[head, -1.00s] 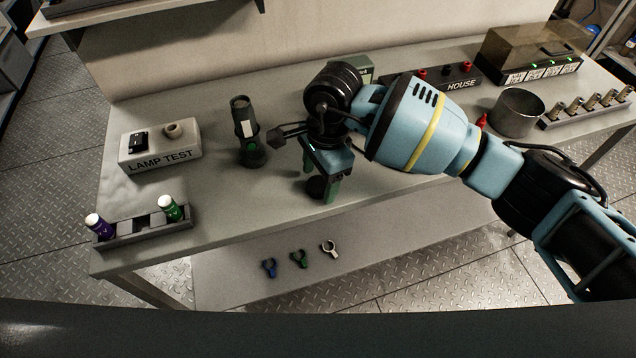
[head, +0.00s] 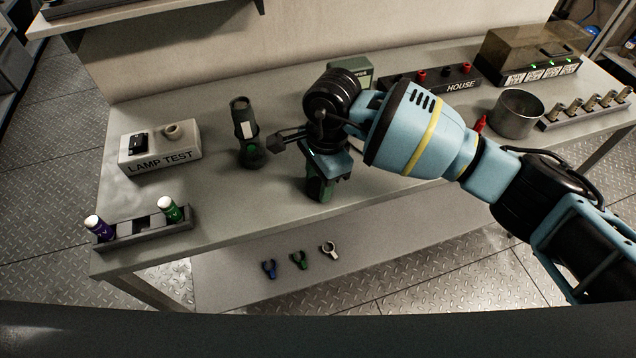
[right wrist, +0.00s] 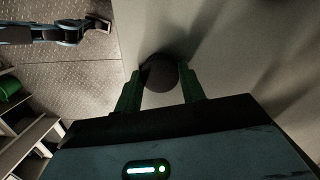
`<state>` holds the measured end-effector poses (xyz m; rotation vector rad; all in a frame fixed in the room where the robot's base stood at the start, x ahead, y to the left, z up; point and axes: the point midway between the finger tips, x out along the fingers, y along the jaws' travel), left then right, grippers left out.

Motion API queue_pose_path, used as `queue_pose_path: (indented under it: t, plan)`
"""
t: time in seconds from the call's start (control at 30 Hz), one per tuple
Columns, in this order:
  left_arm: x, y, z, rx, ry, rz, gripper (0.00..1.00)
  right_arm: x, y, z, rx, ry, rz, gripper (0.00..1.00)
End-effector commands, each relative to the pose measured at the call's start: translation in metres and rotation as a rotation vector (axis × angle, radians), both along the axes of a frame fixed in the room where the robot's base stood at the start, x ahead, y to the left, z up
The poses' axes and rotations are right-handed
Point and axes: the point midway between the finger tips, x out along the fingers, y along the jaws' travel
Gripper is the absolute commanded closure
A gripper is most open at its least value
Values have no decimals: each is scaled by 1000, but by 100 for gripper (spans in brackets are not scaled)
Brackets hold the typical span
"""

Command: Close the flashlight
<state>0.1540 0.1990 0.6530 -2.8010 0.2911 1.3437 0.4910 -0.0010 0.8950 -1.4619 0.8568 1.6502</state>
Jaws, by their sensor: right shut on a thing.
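The dark flashlight (head: 244,120) stands upright on the bench in the head view, left of my right gripper. Its top end looks open, and a pale label is on its side. My right gripper (head: 319,192) points down at the bench near the front edge. In the right wrist view its green fingers (right wrist: 162,82) are shut on a dark round cap (right wrist: 161,72), one on each side. The cap is hidden behind the fingers in the head view. Part of my left arm shows dimly in the right wrist view; its gripper (right wrist: 101,22) is too unclear to read.
A lamp test box (head: 160,149) and a battery holder (head: 142,233) with a purple and a green battery are at left. A metal cup (head: 516,114), a battery rack (head: 590,110) and a HOUSE panel (head: 430,80) are at right. Three ring clips lie on the lower shelf.

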Motion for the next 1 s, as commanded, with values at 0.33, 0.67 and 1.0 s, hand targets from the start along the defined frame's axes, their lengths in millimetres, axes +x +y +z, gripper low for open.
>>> queue_pose_path:
  t: [0.33, 0.67, 1.0]
  plan:
    - [-2, 0, -2, 0, 5, -1, 41, 1, 0, 15, 2, -3, 1, 82]
    - [-3, 0, -3, 0, 8, -2, 41, -34, -21, 39, -1, -1, 2, 82]
    - [-6, 0, -7, 0, 14, -2, 41, -94, -54, 44, 0, 1, 3, 82]
